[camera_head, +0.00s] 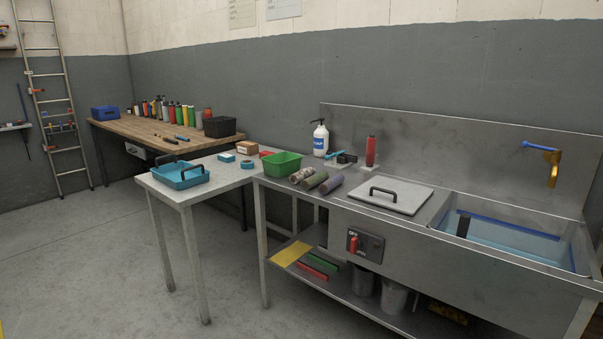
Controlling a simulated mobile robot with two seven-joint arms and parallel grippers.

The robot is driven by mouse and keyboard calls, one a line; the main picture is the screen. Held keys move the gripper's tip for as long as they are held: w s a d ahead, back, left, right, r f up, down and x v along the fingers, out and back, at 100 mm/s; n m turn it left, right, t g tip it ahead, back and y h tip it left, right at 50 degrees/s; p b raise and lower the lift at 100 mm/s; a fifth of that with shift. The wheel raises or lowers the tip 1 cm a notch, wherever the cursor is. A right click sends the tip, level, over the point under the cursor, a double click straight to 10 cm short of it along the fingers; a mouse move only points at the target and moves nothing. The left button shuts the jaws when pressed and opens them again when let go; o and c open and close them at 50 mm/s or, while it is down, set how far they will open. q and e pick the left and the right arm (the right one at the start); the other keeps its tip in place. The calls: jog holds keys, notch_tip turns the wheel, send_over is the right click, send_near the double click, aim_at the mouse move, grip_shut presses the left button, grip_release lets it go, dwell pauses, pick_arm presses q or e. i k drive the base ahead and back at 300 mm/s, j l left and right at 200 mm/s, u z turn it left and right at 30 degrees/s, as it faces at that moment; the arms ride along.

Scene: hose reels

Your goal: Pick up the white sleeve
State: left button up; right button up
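Three short cylinders that look like sleeves lie side by side on the steel sink unit, just right of the green bin. The left one (301,174) is pale and mottled, the middle one (314,180) is greenish with a darker end, and the right one (331,185) is purplish grey. None is plainly white; the left one is the palest, and I cannot tell for sure that it is the white sleeve. Neither of my grippers is in view.
A green bin (281,164), a white pump bottle (320,139), a red bottle (370,152) and a handled lid (388,197) stand around the cylinders. A water-filled basin (510,240) is at right. A blue tray (180,175) sits on the grey side table. Floor at front left is clear.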

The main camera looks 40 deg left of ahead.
aim_at(294, 178)
jog(key=i+j, duration=0.65)
jog(key=j, duration=0.2)
jog(key=i+j+u, duration=0.1)
jog(key=i+j, duration=0.55)
jog(key=j, duration=0.15)
